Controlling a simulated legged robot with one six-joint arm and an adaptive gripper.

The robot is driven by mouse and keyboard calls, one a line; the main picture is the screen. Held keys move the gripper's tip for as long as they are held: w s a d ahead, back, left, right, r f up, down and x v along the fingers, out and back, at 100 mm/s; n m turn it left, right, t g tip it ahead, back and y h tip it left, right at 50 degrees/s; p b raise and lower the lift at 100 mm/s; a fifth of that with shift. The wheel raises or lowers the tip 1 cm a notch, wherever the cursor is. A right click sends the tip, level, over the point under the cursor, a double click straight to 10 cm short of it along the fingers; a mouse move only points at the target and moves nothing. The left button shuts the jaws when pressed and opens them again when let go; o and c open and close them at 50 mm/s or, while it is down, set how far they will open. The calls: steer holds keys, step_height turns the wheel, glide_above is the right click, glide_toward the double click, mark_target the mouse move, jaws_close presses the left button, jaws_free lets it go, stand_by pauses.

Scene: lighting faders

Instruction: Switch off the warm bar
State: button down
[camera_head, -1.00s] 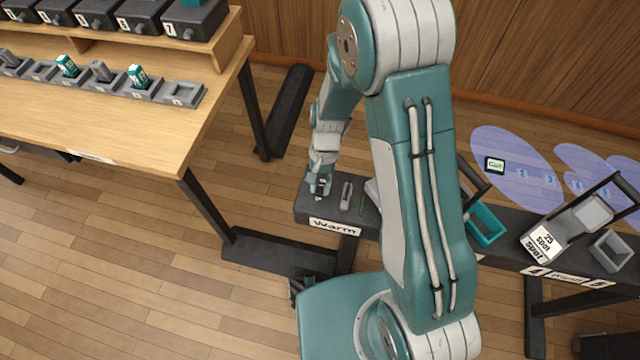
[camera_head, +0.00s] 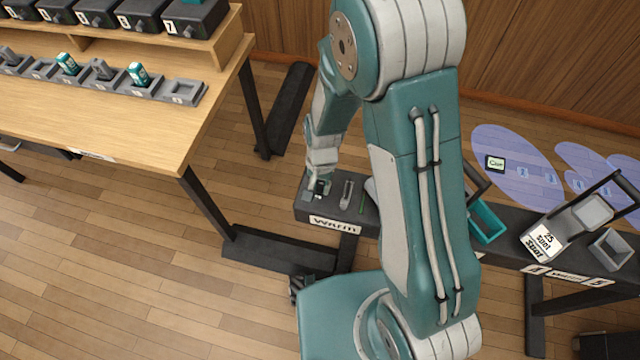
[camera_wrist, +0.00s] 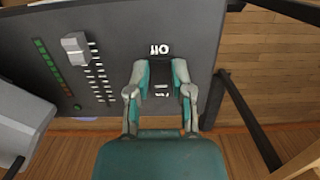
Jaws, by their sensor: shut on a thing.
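The warm bar's dark control box (camera_head: 372,222) carries a white "Warm" label (camera_head: 334,226) on its front. My gripper (camera_head: 319,190) is down at the left end of its top. In the wrist view my gripper (camera_wrist: 162,78) has its two fingers on either side of a small dark switch area, with white marks (camera_wrist: 162,92) between them. A white "Off" label (camera_wrist: 159,50), upside down, lies just beyond the fingertips. The jaws are closed on the switch, which is mostly hard to make out.
A grey fader knob (camera_wrist: 75,47) with white ticks and a green-and-red light strip (camera_wrist: 50,62) is left of my gripper. Teal (camera_head: 487,222) and grey holders stand farther right on the bench. A wooden table (camera_head: 130,120) is at left.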

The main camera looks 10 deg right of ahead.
steer(key=c, duration=0.5)
jaws_free()
steer(key=shift+a, duration=0.1)
steer(key=r, duration=0.4)
steer(key=w+r, duration=0.1)
steer(key=r, duration=0.6)
steer(key=shift+w+d+r, duration=0.2)
steer(key=shift+w+r, duration=0.05)
steer(key=shift+r, duration=0.1)
step_height(320, 180, up, 12)
steer(key=n+t, duration=0.2)
steer(key=t, duration=0.1)
glide_above(320, 184)
steer(key=s+d, duration=0.3)
steer(key=d, duration=0.2)
steer(key=s+d+r+t, duration=0.1)
steer(key=s+d+r, duration=0.1)
steer(key=s, duration=0.1)
steer(key=s+d+r+n+t, duration=0.1)
steer(key=s+d+r, duration=0.1)
steer(key=s+r, duration=0.1)
steer(key=s+d+r+n+t, duration=0.1)
steer(key=s+r+t, duration=0.1)
steer(key=s+r, duration=0.1)
steer(key=shift+s+d+r+h, duration=0.3)
steer(key=shift+s+d, duration=0.1)
steer(key=shift+s, duration=0.25)
